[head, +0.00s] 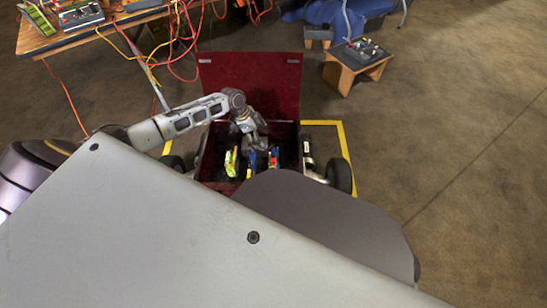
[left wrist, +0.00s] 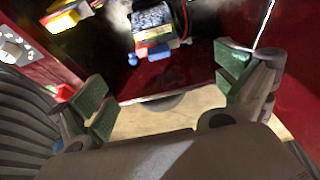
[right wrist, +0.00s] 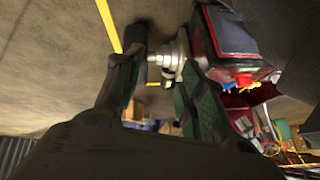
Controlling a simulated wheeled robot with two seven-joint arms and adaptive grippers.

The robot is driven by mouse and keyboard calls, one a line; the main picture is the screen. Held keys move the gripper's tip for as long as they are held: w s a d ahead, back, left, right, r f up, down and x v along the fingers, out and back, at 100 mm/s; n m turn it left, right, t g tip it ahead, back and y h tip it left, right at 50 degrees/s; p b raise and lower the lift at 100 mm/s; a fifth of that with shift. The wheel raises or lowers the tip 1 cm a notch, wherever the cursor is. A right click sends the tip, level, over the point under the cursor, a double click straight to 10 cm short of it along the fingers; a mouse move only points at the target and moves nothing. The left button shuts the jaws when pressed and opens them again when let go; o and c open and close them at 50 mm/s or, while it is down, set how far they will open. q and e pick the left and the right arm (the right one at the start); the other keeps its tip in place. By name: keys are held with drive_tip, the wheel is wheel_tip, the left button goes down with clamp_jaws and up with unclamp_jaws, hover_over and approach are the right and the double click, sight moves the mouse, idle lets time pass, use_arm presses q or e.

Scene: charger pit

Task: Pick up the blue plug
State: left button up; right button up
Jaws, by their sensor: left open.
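The open dark red box (head: 298,130) holds several coloured parts. A small blue piece (left wrist: 160,51) sits at the near side of a dark block (left wrist: 153,22) in the left wrist view, with a smaller blue bit (left wrist: 132,59) beside it. I cannot tell which is the blue plug. In the head view a blue part (head: 252,158) shows under my left gripper (head: 260,141), which reaches down into the box. In the left wrist view the left gripper (left wrist: 165,90) is open and empty, its green pads wide apart. My right gripper (right wrist: 160,85) is open; it is hidden in the head view.
A red-and-yellow block (head: 273,157) and a yellow-green part (head: 231,162) are in the box. The raised red lid (head: 250,80) stands behind it. A cable-strewn table (head: 90,30) and small wooden stand (head: 352,68) are farther back.

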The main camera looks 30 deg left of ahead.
sight(274, 155)
use_arm(q)
drive_tip(key=shift+d+r, duration=0.1)
use_arm(e)
drive_tip(key=shift+r, duration=0.25)
use_arm(q)
drive_tip(key=b+x, duration=0.4)
drive_tip(key=x, duration=0.4)
drive_tip(key=shift+d+f, duration=0.2)
drive_tip(key=shift+f, duration=0.1)
use_arm(e)
wheel_tip(274, 155, down, 6)
drive_tip(key=a+t, duration=0.1)
drive_tip(key=shift+m+y, duration=0.3)
drive_tip(key=shift+y, duration=0.1)
drive_tip(key=shift+w+a, duration=0.1)
drive_tip(key=shift+w, duration=0.05)
use_arm(q)
drive_tip(key=shift+f, duration=0.1)
drive_tip(key=shift+b+x, duration=1.6)
drive_tip(key=shift+x, duration=0.9)
drive_tip(key=shift+s+d, duration=0.15)
use_arm(e)
drive_tip(key=f, duration=0.3)
drive_tip(key=shift+w+a+t+y, duration=0.15)
drive_tip(key=shift+a+t+y, duration=0.15)
drive_tip(key=shift+a, duration=0.05)
